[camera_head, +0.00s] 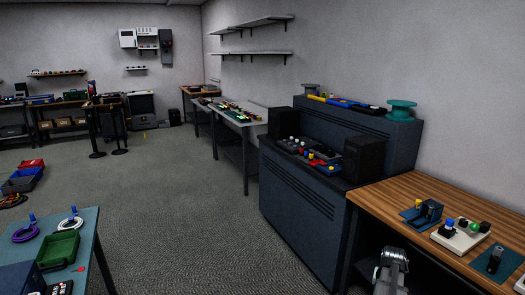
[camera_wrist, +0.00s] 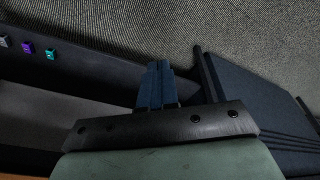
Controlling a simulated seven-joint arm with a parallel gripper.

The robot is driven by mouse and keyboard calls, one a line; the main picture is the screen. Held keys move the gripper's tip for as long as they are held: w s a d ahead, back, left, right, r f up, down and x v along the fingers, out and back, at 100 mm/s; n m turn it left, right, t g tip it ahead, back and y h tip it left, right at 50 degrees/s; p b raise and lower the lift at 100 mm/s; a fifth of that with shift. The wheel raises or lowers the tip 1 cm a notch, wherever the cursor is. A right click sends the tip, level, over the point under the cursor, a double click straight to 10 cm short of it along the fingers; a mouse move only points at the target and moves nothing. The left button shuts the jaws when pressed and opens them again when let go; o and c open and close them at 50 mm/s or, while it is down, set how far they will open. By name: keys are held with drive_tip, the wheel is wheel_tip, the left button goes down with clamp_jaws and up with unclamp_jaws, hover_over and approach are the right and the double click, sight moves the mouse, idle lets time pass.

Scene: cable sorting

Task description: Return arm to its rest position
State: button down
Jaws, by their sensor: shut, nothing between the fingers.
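In the wrist view my gripper (camera_wrist: 159,84) shows at the middle, its two blue fingers side by side and touching. It is shut and holds nothing. Grey carpet and dark furniture panels lie behind it. In the head view a light grey part of my arm (camera_head: 391,270) shows at the bottom right, beside the wooden table (camera_head: 400,205). My fingers cannot be seen in the head view.
A dark blue cabinet (camera_head: 300,205) with black speakers stands left of the wooden table. A teal table (camera_head: 91,240) at the bottom left carries coiled cables and a green bin (camera_head: 58,250). The carpet (camera_head: 170,200) between them is open. Small coloured cubes (camera_wrist: 27,48) show in the wrist view.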

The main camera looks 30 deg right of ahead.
drive_tip(key=a+f+n+g+y, duration=0.1)
drive_tip(key=a+f+n+y, duration=0.1)
drive_tip(key=a+f, duration=1)
drive_tip(key=a+f+n+g+y, duration=0.15)
drive_tip(key=a+f, duration=0.55)
drive_tip(key=a, duration=1)
drive_tip(key=s+a+f+n+g, duration=0.1)
drive_tip(key=s+a+f, duration=0.3)
drive_tip(key=a, duration=0.4)
drive_tip(key=s+a+f+n+g+h, duration=0.1)
drive_tip(key=s+a+f+n+g, duration=0.1)
drive_tip(key=s+a, duration=0.5)
drive_tip(key=s+a+f+n+g, duration=0.2)
drive_tip(key=s+a+f+n, duration=0.2)
drive_tip(key=a, duration=0.6)
drive_tip(key=shift+s+x, duration=0.2)
drive_tip(key=shift+x, duration=0.9)
